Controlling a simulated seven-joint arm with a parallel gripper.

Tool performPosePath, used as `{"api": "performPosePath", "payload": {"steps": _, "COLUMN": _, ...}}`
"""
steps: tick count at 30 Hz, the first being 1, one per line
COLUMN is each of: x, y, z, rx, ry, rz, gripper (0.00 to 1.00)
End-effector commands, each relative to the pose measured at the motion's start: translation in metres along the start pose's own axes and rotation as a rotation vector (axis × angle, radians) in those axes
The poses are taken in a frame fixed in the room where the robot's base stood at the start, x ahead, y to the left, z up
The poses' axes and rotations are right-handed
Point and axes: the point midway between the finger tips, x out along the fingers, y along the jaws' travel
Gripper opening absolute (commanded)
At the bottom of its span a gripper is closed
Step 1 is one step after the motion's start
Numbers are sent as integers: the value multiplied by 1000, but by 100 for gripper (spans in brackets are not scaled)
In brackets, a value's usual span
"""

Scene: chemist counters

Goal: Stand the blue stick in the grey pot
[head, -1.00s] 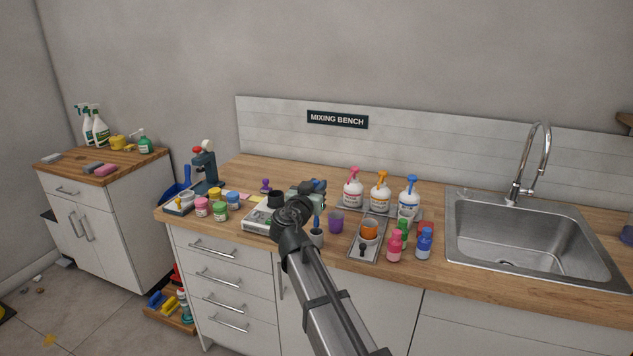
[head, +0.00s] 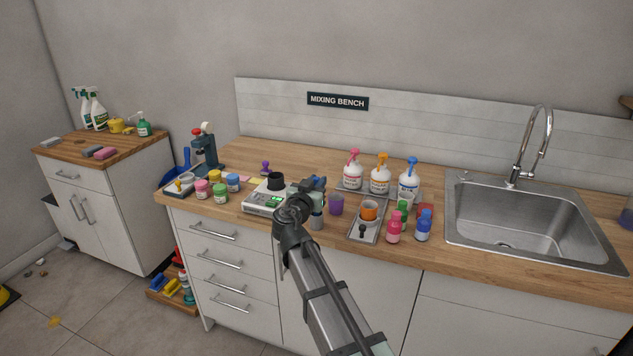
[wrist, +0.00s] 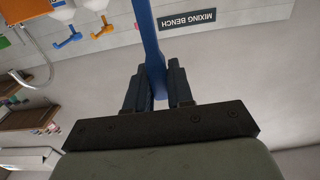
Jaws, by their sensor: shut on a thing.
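The grey pot (head: 316,222) stands on the wooden counter, just beyond my arm and left of a purple cup. My gripper (head: 318,186) is above the pot. In the wrist view my gripper (wrist: 157,92) is shut on the blue stick (wrist: 149,35). The stick runs from between the jaws out of the top edge of that upside-down view, which is the downward side. Its far end is out of that view. I cannot tell from the head view whether its lower end is inside the pot.
A scale (head: 265,202) with a black pot (head: 276,181) stands close on the left. The purple cup (head: 336,205) is close on the right, then a metal tray (head: 354,231) with an orange cup (head: 369,210). Pump bottles (head: 380,178) stand behind. The sink (head: 525,225) is far right.

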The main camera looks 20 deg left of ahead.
Motion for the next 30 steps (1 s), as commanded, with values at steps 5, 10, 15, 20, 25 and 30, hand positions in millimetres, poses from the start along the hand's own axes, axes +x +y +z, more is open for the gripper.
{"api": "performPosePath", "payload": {"steps": 5, "x": 0, "y": 0, "z": 0, "rx": 0, "ry": 0, "rz": 0, "gripper": 0}}
{"api": "performPosePath", "payload": {"steps": 10, "x": 0, "y": 0, "z": 0, "rx": 0, "ry": 0, "rz": 0, "gripper": 31}}
{"api": "performPosePath", "payload": {"steps": 15, "x": 0, "y": 0, "z": 0, "rx": 0, "ry": 0, "rz": 0, "gripper": 48}}
{"api": "performPosePath", "payload": {"steps": 20, "x": 0, "y": 0, "z": 0, "rx": 0, "ry": 0, "rz": 0, "gripper": 52}}
{"api": "performPosePath", "payload": {"steps": 25, "x": -2, "y": 0, "z": 0, "rx": 0, "ry": 0, "rz": 0, "gripper": 52}}
{"api": "performPosePath", "payload": {"steps": 30, "x": -18, "y": 1, "z": 0, "rx": 0, "ry": 0, "rz": -1, "gripper": 52}}
